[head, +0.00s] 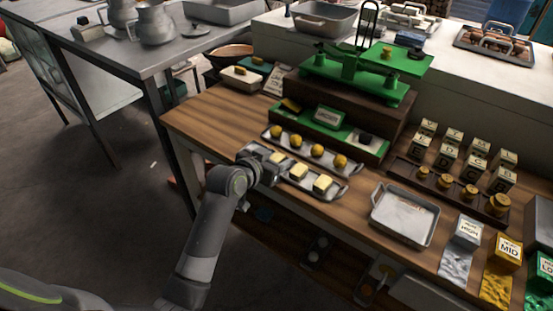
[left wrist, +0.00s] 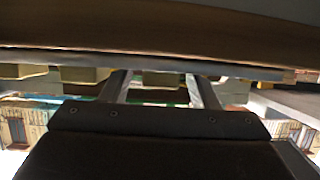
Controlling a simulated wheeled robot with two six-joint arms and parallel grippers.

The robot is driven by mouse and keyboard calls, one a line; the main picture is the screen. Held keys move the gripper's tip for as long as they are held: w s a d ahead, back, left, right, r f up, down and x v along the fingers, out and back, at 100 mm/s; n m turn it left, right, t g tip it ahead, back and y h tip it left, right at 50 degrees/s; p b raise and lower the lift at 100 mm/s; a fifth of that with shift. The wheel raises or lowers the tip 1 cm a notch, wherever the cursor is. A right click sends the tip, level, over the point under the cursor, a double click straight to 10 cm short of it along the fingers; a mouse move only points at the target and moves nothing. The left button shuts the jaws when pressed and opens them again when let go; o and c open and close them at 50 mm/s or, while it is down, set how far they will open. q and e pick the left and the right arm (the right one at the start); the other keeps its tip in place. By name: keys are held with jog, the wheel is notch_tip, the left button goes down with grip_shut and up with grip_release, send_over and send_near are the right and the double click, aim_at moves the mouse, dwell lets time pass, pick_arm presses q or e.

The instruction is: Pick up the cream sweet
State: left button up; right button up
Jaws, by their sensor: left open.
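One sweet (head: 299,172) is at the middle, and another (head: 277,157) is at the left end beside my left gripper (head: 272,170). My left gripper reaches in from the left, at the tray's left end, and partly hides it. In the left wrist view the two fingers (left wrist: 160,90) are apart, with a pale block (left wrist: 160,79) showing beyond the gap. I cannot tell whether they touch it. My right gripper is not in view.
A second tray with round yellow sweets (head: 317,150) lies just behind. A green balance scale (head: 362,72) stands on a wooden box at the back. An empty metal pan (head: 404,216) is to the right, with brass weights (head: 445,181) beyond. The floor at left is clear.

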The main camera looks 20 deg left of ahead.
pick_arm(q)
jog(key=shift+c, duration=0.4)
jog(key=c, duration=1)
jog(key=shift+o, duration=0.2)
jog(key=shift+r, duration=0.1)
